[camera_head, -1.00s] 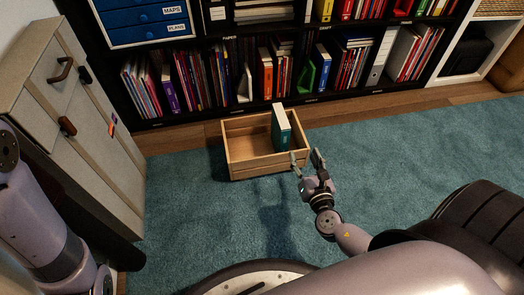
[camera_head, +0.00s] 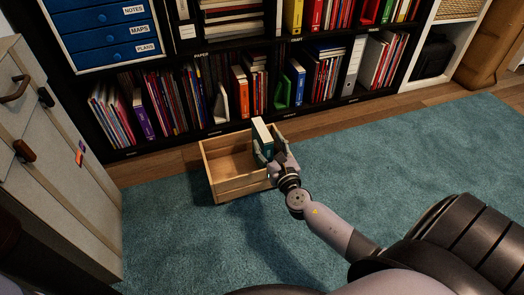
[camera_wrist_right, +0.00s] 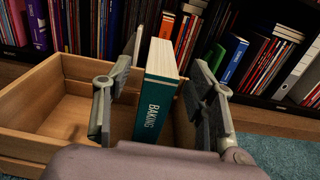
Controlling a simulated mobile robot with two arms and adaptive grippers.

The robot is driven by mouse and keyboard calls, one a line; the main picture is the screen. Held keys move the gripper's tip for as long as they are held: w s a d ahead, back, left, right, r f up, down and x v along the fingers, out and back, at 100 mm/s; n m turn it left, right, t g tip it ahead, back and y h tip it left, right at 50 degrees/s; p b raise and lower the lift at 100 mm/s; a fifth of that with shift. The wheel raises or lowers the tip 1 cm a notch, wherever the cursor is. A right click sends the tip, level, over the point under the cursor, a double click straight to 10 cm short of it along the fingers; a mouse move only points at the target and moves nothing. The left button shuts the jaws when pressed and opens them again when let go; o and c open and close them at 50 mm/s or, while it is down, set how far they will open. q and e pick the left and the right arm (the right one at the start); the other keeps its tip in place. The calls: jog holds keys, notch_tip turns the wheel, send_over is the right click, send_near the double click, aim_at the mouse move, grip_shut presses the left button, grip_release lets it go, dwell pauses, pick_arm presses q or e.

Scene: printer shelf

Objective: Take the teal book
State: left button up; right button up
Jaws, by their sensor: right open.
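The teal book (camera_head: 262,132) stands upright at the right end of the wooden crate (camera_head: 236,188), partly hidden by my right gripper in the head view. In the right wrist view its teal spine reads BAKING (camera_wrist_right: 152,112), with pale page edges on top. My right gripper (camera_head: 270,147) is open, with one finger on each side of the book. My left gripper is not in view.
A black bookshelf (camera_head: 200,136) full of books and binders stands behind the crate. A pale cabinet (camera_head: 62,190) with handles stands at the left. The blue carpet (camera_head: 400,160) is clear to the right. The rest of the crate looks empty.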

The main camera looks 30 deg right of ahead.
aim_at(264, 132)
jog(key=x, duration=0.1)
jog(key=b+x, duration=0.1)
jog(key=x, duration=0.1)
jog(key=b+x, duration=0.1)
jog(key=shift+w+d+f, duration=0.15)
jog(key=shift+w+f, duration=0.05)
jog(key=shift+f, duration=0.15)
jog(key=shift+w+d, duration=0.1)
jog(key=shift+w, duration=0.35)
jog(key=shift+r, duration=0.1)
jog(key=shift+c, duration=0.6)
grip_shut()
